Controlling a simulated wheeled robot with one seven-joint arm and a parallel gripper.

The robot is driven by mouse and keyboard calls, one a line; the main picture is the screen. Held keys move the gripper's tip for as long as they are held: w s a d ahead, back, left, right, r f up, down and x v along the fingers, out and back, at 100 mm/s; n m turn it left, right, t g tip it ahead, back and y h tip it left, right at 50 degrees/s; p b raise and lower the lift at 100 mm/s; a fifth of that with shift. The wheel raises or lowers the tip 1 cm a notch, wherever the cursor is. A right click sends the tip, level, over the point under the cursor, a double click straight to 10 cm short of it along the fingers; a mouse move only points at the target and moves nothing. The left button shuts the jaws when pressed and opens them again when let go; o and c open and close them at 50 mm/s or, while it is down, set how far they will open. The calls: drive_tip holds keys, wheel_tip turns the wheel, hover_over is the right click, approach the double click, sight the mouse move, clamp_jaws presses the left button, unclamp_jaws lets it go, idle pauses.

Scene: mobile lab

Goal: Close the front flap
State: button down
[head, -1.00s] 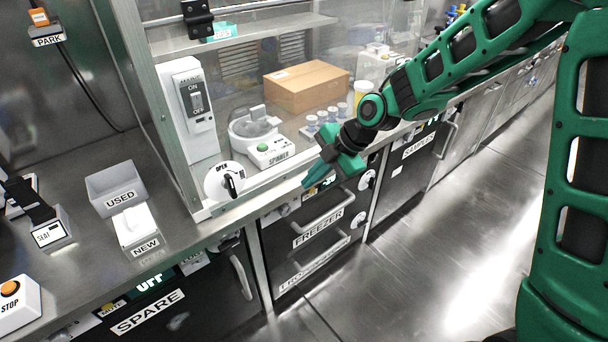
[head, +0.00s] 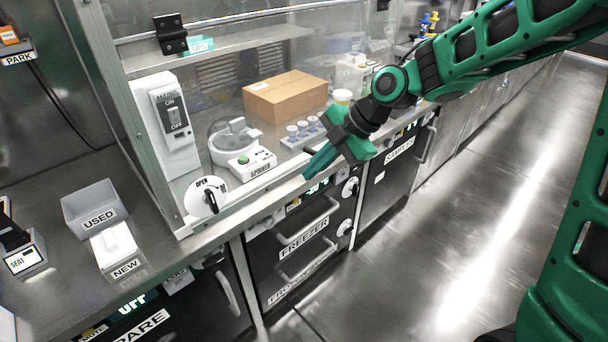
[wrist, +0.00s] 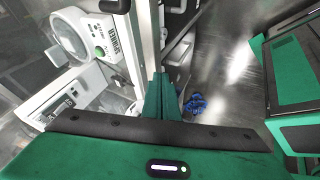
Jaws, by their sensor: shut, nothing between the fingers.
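The bench cabinet has a clear upper front pane (head: 270,28) with black hinges (head: 171,34) along a metal rail. I cannot clearly tell whether clear flap material covers the opening below. A round white dial (head: 206,197) marked OPEN, with a black handle, sits at the opening's lower left corner. My gripper (head: 312,170) is shut and empty, at the bench's front edge above the freezer drawer, right of the dial. In the wrist view its green fingers (wrist: 160,97) are together beside the pale front edge, touching nothing I can make out.
Inside the cabinet are a spinner (head: 240,150), a cardboard box (head: 285,97), a rack of small cups (head: 303,132) and an ON/OFF switch unit (head: 172,118). Left are USED (head: 95,209) and NEW (head: 114,245) containers. Freezer drawers (head: 303,240) lie below; the floor (head: 480,230) at right is clear.

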drive_tip(key=shift+w+a+f, duration=0.65)
drive_tip(key=shift+a+f, duration=0.65)
drive_tip(key=shift+f, duration=0.05)
drive_tip(key=shift+w+a+f, duration=0.65)
drive_tip(key=shift+a+f, duration=0.65)
drive_tip(key=shift+w+a+f, duration=0.65)
drive_tip(key=shift+a+f, duration=0.65)
drive_tip(key=shift+f, duration=0.05)
drive_tip(key=shift+a, duration=0.1)
